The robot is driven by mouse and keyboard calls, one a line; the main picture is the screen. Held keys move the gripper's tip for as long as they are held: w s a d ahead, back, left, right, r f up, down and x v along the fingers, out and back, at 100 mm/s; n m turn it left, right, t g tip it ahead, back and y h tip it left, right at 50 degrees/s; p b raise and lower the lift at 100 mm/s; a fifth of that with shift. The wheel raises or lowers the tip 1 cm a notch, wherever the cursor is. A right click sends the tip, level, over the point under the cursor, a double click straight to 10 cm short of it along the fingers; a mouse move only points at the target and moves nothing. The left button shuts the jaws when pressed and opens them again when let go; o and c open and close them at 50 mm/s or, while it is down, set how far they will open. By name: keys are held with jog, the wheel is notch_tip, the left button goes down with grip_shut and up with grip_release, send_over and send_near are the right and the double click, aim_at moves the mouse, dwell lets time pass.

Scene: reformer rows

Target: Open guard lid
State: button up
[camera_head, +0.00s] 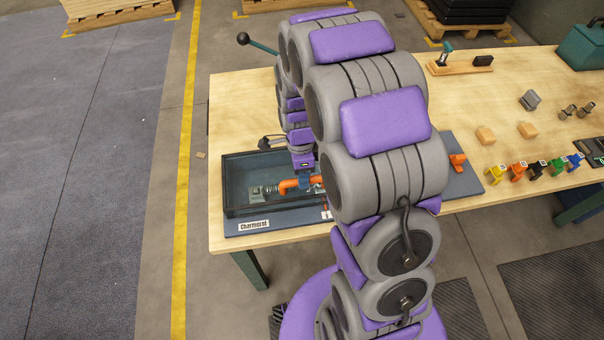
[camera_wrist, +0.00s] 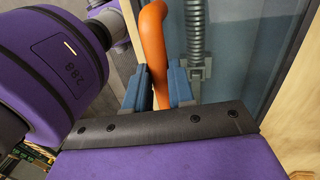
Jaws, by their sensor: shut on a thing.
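The guard box (camera_head: 228,188) is a dark-framed, blue-grey case on a blue base at the table's left front, with a small name label (camera_head: 254,225) in front. An orange curved bar (camera_head: 290,185) shows at the box, partly hidden by my arm. My gripper (camera_head: 304,182) is at this bar. In the wrist view, the blue fingers of my gripper (camera_wrist: 155,88) are shut around the orange bar (camera_wrist: 153,45). A metal spring (camera_wrist: 196,38) runs beside it over a bluish panel (camera_wrist: 240,50). I cannot tell how far the lid is raised.
The wooden table (camera_head: 235,115) is clear at its back left. A lever with a black knob (camera_head: 243,38) rises behind my arm. Small wooden blocks (camera_head: 486,135), several coloured clips (camera_head: 517,171) and a green toolbox (camera_head: 582,46) are at the right. My arm hides the middle.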

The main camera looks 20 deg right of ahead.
grip_shut()
